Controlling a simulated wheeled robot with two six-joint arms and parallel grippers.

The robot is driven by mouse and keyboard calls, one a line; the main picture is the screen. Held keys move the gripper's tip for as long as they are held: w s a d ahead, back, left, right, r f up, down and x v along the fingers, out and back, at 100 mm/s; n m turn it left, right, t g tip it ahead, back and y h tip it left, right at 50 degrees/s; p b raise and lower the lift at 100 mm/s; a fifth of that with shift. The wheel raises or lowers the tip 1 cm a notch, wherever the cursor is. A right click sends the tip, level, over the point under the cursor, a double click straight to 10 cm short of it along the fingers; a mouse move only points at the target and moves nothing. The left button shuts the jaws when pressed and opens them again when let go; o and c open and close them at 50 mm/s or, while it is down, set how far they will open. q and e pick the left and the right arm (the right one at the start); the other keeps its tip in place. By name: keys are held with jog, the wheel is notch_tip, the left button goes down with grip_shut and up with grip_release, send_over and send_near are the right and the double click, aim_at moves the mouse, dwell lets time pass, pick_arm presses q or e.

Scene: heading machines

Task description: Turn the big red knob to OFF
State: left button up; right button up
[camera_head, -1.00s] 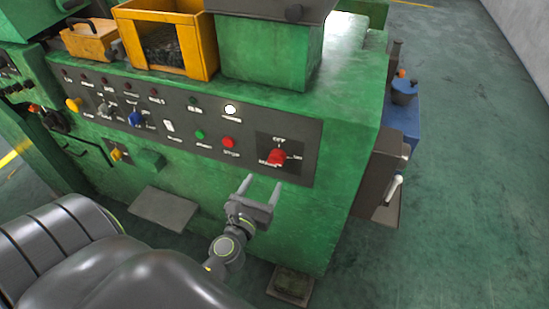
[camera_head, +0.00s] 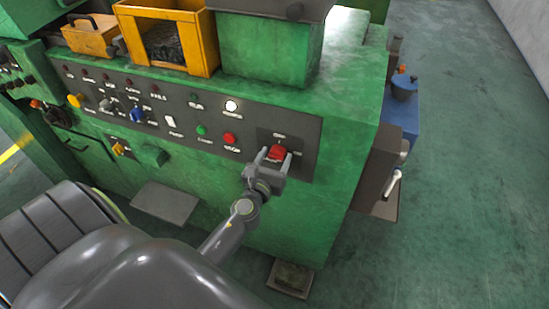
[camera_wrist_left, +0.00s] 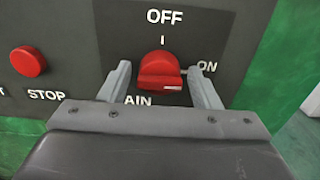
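The big red knob (camera_head: 277,152) is at the right end of the dark control panel (camera_head: 308,133). In the left wrist view the red knob (camera_wrist_left: 159,68) has OFF printed above it, ON to its right and a partly hidden label ending in "AIN" below. A white mark shows on its lower right edge. My left gripper (camera_head: 276,160) is open, one finger on each side of the knob. In the left wrist view, the left gripper (camera_wrist_left: 160,74) shows a gap between each finger and the knob. My right gripper is not in view.
A red STOP button (camera_wrist_left: 28,61) sits left of the knob. A green button (camera_head: 201,130) and a blue knob (camera_head: 136,115) are further left on the panel. A yellow bin (camera_head: 206,45) stands on the green machine (camera_head: 345,120). Open floor lies to the right.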

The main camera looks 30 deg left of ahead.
pick_arm(q)
jog(key=c, duration=0.8)
jog(key=shift+o, duration=0.2)
jog(key=n+b, duration=0.1)
jog(key=n, duration=0.3)
jog(key=shift+a+f+n, duration=0.1)
jog(key=shift+n, duration=0.3)
jog(key=n+b, duration=0.2)
jog(key=n, duration=0.2)
jog(key=shift+f+n, duration=0.1)
jog(key=shift+n, duration=0.2)
jog(key=n+b, duration=0.1)
jog(key=n, duration=0.3)
jog(key=shift+a+f+b, duration=0.1)
jog(key=shift+b, duration=0.2)
jog(key=shift+n+b, duration=0.8)
jog(key=shift+n, duration=1.4)
